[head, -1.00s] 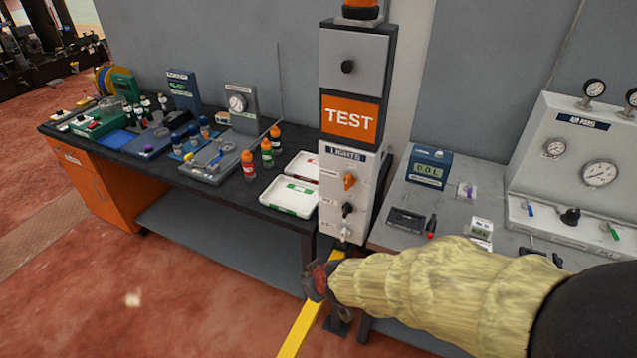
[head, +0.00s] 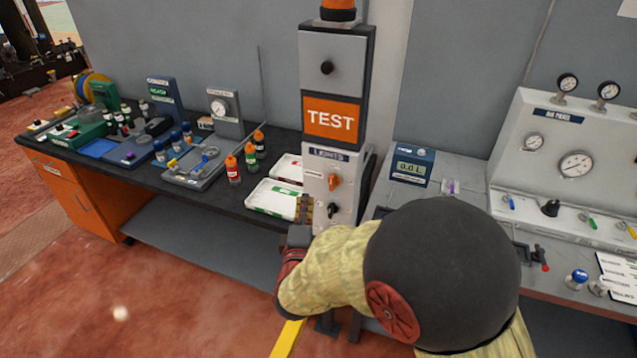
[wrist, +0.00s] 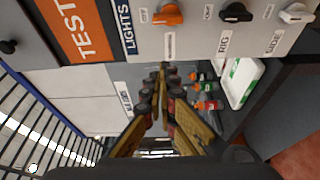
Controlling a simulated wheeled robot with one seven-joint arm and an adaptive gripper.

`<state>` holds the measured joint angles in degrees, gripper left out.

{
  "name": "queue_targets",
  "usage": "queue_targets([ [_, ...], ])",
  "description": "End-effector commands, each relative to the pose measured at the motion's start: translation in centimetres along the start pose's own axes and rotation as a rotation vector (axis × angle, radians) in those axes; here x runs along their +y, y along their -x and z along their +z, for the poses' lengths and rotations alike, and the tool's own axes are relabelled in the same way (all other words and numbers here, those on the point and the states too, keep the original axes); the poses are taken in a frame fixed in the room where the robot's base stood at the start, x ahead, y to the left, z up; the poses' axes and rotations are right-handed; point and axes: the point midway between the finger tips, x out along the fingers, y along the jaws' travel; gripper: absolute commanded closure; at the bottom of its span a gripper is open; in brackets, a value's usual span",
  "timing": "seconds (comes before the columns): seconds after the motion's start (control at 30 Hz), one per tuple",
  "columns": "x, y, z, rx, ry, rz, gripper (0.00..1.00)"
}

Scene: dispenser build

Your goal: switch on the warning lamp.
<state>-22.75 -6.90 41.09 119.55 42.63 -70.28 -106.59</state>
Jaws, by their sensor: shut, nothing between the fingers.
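A tall test post carries a LIGHTS panel (head: 317,196) with a column of switches. The orange switch knob (head: 334,182) is uppermost; it also shows in the wrist view (wrist: 168,14), its label too small to read. A black knob (head: 333,209) sits below it, and in the wrist view it (wrist: 236,12) is labelled RIG. The white knob (wrist: 296,13) shows only in the wrist view; my arm hides it from the head. The orange lamp (head: 338,10) tops the post, partly cut off. My gripper (head: 304,207) is shut and empty by the panel's lower left edge, apart from the knobs.
White trays (head: 272,199) and orange- and green-capped bottles (head: 233,168) stand on the dark bench left of the post. A grey bench with a meter (head: 411,166) and gauge panel (head: 560,150) lies right. Open floor is in front.

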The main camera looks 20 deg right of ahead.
Motion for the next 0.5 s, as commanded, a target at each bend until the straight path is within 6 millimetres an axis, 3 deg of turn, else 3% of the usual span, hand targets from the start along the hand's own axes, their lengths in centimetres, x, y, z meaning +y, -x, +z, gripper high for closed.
queue_targets([
  [0.5, -0.11, -0.68, -0.05, 0.001, 0.015, -0.003, 1.0],
])
